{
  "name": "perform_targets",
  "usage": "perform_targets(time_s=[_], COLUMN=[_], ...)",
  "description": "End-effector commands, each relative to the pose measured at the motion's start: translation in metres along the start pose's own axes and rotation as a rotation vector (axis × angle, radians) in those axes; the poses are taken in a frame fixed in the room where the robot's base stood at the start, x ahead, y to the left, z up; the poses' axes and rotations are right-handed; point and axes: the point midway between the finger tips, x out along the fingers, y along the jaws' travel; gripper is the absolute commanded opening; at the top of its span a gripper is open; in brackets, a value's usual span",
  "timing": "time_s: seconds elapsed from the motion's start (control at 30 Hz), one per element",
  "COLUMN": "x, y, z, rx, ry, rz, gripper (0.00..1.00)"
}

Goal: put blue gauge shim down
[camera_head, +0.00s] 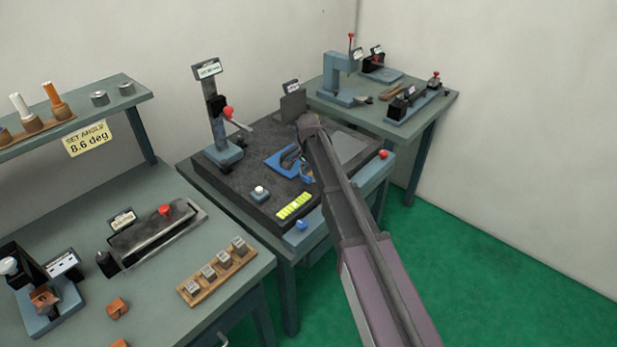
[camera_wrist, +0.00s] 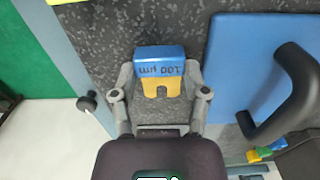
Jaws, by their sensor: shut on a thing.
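The blue gauge shim (camera_wrist: 160,60) shows in the wrist view as a blue block marked "100 µm", the lettering upside down, with a notched yellow part (camera_wrist: 160,87) below it. My gripper (camera_wrist: 160,84) is shut on this piece, one finger on each side. Dark speckled plate (camera_wrist: 110,30) lies behind it; I cannot tell whether the piece touches it. In the head view my arm reaches over the dark plate (camera_head: 240,200), and a small blue and yellow spot (camera_head: 307,178) shows beside the arm. The arm hides much of the gripper there.
A blue plate (camera_wrist: 228,75) with a black curved handle (camera_wrist: 285,95) lies right of my gripper. Small coloured pieces (camera_wrist: 262,152) lie below it. A black knob (camera_wrist: 87,102) stands left. In the head view, a stand (camera_head: 220,115) and yellow-green strip (camera_head: 294,206) are on the dark plate.

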Motion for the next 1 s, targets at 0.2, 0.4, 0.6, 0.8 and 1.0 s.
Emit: perform_targets(time_s=[0.2, 0.4, 0.6, 0.8, 1.0], x=[-0.002, -0.011, -0.026, -0.038, -0.041], y=[0.000, 0.000, 0.000, 0.010, 0.049], z=[0.000, 0.000, 0.000, 0.008, 0.036], rx=[0.000, 0.000, -0.001, -0.001, -0.001], ry=[0.000, 0.000, 0.000, 0.000, 0.000], rz=[0.000, 0.000, 0.000, 0.000, 0.000], gripper=[0.03, 0.03, 0.03, 0.03, 0.03])
